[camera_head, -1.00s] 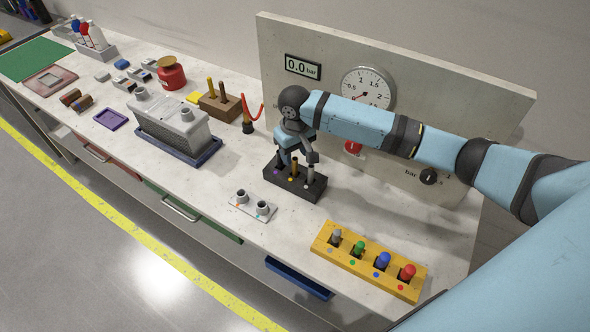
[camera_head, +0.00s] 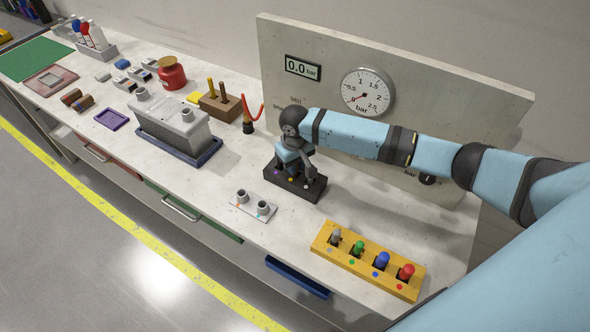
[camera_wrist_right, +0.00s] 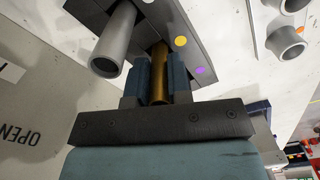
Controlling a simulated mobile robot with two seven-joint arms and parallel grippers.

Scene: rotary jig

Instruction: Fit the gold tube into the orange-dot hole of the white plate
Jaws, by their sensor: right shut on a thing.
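The gold tube (camera_wrist_right: 159,78) stands in a hole of the black block (camera_head: 283,187), beside a yellow dot. My right gripper (camera_wrist_right: 158,88) is shut on the tube from above, one finger on each side. In the head view the right gripper (camera_head: 297,170) hides most of the tube. The white plate (camera_head: 248,213) lies on the bench, left of and nearer than the block. It carries two grey round sockets with open tops, one by an orange dot (camera_head: 237,206). The orange dot also shows in the wrist view (camera_wrist_right: 299,29). My left gripper is not in view.
A grey tube (camera_wrist_right: 116,42) stands in the block next to the gold one. A yellow rack (camera_head: 345,259) with several coloured pegs lies nearer right. The gauge panel (camera_head: 460,105) rises behind. A grey box (camera_head: 172,130) stands farther left. Bench around the white plate is clear.

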